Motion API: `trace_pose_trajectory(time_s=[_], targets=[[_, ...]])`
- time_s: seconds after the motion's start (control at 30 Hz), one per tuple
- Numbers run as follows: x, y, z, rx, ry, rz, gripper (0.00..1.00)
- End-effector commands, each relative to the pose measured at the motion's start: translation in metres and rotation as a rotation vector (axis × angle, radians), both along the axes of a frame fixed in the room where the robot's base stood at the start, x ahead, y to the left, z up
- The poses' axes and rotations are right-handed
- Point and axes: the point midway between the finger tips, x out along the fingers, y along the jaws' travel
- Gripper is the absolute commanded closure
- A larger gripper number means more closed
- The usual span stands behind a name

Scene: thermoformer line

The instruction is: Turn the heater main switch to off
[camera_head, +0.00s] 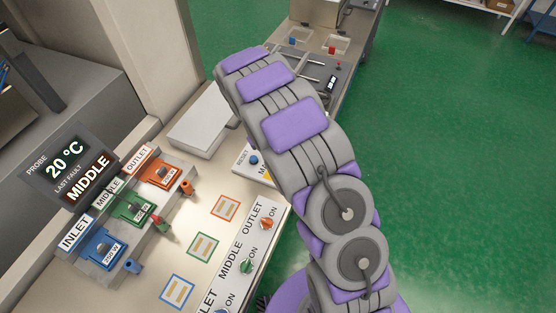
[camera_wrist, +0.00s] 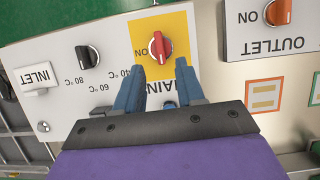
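The heater main switch (camera_wrist: 160,46) is a red rotary knob on a yellow plate (camera_wrist: 182,22), seen upside down in the wrist view. Its handle stands roughly vertical in the picture, with an ON label at its left. The MAIN label below is partly hidden by my gripper. My gripper (camera_wrist: 157,66) is open, its two blue fingers pointing at the panel just below the knob, one to each side. No contact with the knob shows.
Beside the switch are a black temperature knob (camera_wrist: 87,57), a white INLET part (camera_wrist: 34,92) and the OUTLET switch (camera_wrist: 278,12). The head view shows OUTLET (camera_head: 267,223) and MIDDLE (camera_head: 246,266) switches, heater modules with cables, and a display (camera_head: 70,165). Green floor lies right.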

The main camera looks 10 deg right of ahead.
Motion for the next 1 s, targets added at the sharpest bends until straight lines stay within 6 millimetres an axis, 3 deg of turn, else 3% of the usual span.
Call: trace_pose_trajectory(time_s=[0.3, 0.5, 1.0], targets=[[0.018, 0.023, 0.065, 0.001, -0.006, 0.002, 0.62], [0.023, 0.031, 0.089, 0.000, -0.002, 0.002, 0.62], [0.024, 0.034, 0.098, -0.001, -0.001, 0.002, 0.62]])
